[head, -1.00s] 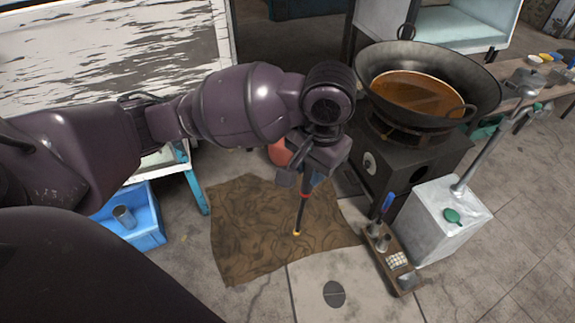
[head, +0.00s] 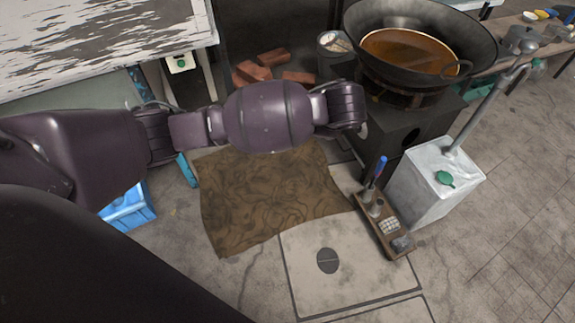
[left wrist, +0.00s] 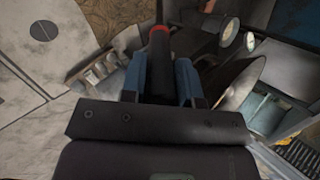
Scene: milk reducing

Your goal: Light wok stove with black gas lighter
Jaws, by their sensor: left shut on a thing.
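The black wok stove (head: 400,132) stands at the right of the head view, with a large dark wok (head: 480,50) of brown liquid on top. In the left wrist view, my left gripper (left wrist: 160,75) has its blue fingers shut on the black gas lighter (left wrist: 160,52), which shows a red band. The lighter points away from the gripper, and its tip is cut off by the top edge. In the head view my left forearm ends just left of the stove front, with gripper and lighter hidden. No flame is visible. My right gripper is not in view.
A white canister (head: 425,190) with a metal pipe stands right of the stove. A wooden tool holder (head: 380,228) with a blue-handled tool is in front. A brown mat (head: 265,200) lies on the floor. Red bricks (head: 258,70) lie behind my arm.

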